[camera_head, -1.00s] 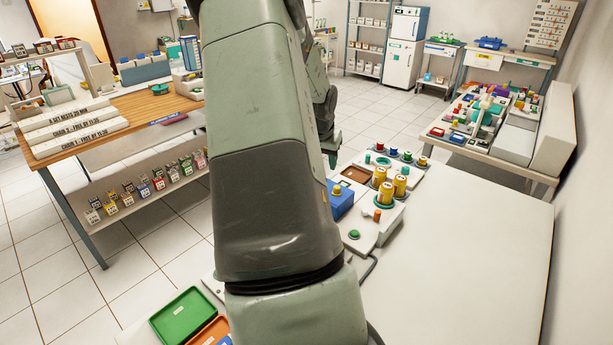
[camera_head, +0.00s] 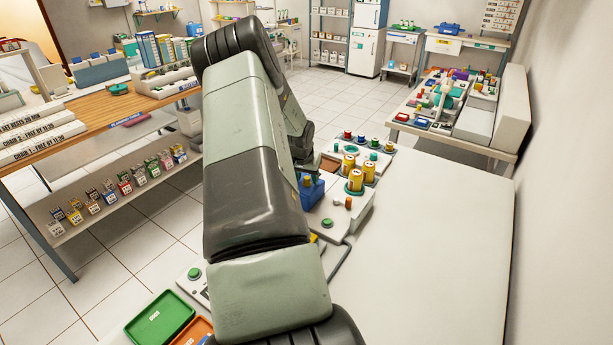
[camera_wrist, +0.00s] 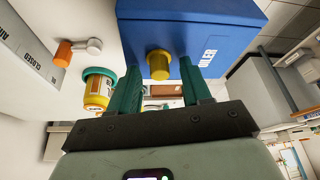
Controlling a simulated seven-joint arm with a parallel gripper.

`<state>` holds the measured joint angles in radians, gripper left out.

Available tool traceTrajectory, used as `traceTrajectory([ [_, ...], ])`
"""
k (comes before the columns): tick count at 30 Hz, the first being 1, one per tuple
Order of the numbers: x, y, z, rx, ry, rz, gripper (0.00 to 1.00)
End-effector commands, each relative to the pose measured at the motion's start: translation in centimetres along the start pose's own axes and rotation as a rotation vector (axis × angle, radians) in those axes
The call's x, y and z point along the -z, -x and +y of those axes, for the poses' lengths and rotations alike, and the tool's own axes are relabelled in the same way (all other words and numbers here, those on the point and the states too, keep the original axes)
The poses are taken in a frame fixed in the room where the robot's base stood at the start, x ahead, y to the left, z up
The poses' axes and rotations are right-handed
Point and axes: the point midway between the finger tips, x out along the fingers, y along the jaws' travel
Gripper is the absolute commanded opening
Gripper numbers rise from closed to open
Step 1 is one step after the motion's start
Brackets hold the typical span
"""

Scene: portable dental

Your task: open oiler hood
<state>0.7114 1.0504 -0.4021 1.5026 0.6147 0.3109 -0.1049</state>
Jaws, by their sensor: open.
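The oiler is a blue box-like hood (camera_wrist: 205,30) lettered OILER, with a yellow knob (camera_wrist: 158,65) on its face. In the head view the blue hood (camera_head: 312,192) stands on a white unit on the white table, partly hidden by my arm. My gripper (camera_wrist: 160,72) is open, with its two teal fingers reaching toward the hood. In the wrist view the yellow knob shows between the fingertips, with a gap on both sides. I cannot tell how deep the knob sits between them. The hood looks shut. My gripper is hidden behind my arm in the head view.
Yellow-labelled canisters (camera_head: 355,180) stand just right of the hood. A green tray (camera_head: 160,318) lies front left. The right tabletop (camera_head: 430,250) is clear.

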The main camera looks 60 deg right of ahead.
Motion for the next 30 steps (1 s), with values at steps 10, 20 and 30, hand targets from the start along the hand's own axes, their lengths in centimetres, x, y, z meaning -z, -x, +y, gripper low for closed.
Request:
traceTrajectory([
  [10, 0.0, -0.1, 0.0, 0.000, 0.000, 0.000, 0.34],
  [20, 0.0, -0.1, 0.0, 0.000, 0.000, -0.001, 0.00],
  [30, 1.7, -0.8, 0.5, 0.000, -0.002, 0.001, 0.00],
])
